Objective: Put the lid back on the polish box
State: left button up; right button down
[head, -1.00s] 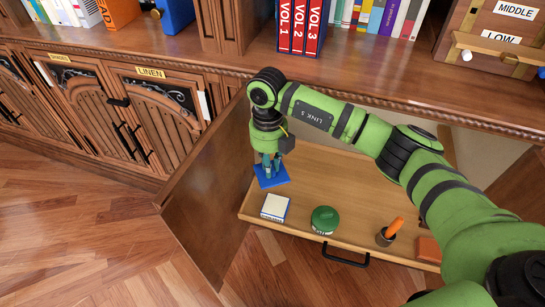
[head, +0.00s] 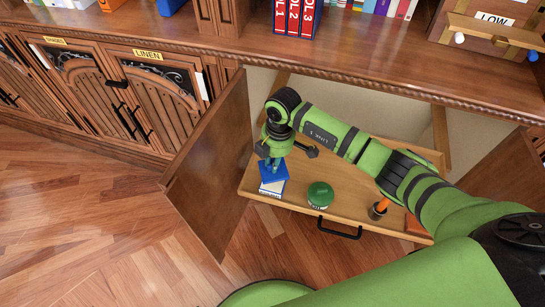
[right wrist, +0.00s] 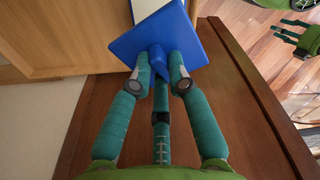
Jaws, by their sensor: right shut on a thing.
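My right gripper (head: 273,166) is shut on the knob of the blue lid (head: 276,178), and its fingers point down in the head view. The lid is over the white polish box (head: 270,194), whose front still shows below it. In the right wrist view the fingers (right wrist: 160,84) pinch the knob under the square lid (right wrist: 180,35), and a pale strip of the box (right wrist: 146,8) shows past its edge. I cannot tell whether the lid touches the box. My left gripper (right wrist: 290,31) shows at the right edge of the right wrist view, fingers apart and empty.
The box stands in a pulled-out wooden drawer (head: 298,172) with a black handle (head: 340,229). A green tin (head: 320,195), a cup with an orange handle (head: 383,204) and an orange block (head: 416,226) are to its right. An open cabinet door (head: 212,165) stands close on the left.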

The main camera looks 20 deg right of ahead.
jog(key=shift+f+b, duration=0.7)
notch_tip(320, 180, down, 2)
jog(key=shift+f+b, duration=0.1)
jog(key=shift+b, duration=0.95)
jog(key=shift+f+b, duration=0.3)
jog(key=shift+b, duration=0.1)
jog(key=shift+f+b, duration=0.5)
jog(key=shift+f, duration=0.45)
pick_arm(q)
jog(key=w, duration=0.2)
jog(key=w+d, duration=0.1)
jog(key=w, duration=0.1)
jog(key=shift+w+d+f, duration=0.15)
jog(key=shift+w+f, duration=0.05)
jog(key=shift+w, duration=0.15)
jog(key=shift+r+p, duration=0.45)
jog(key=shift+r, duration=0.05)
jog(key=shift+r, duration=0.1)
pick_arm(e)
jog(key=shift+f, duration=0.15)
pick_arm(q)
jog(key=shift+r+p, duration=0.25)
jog(key=shift+p, duration=0.15)
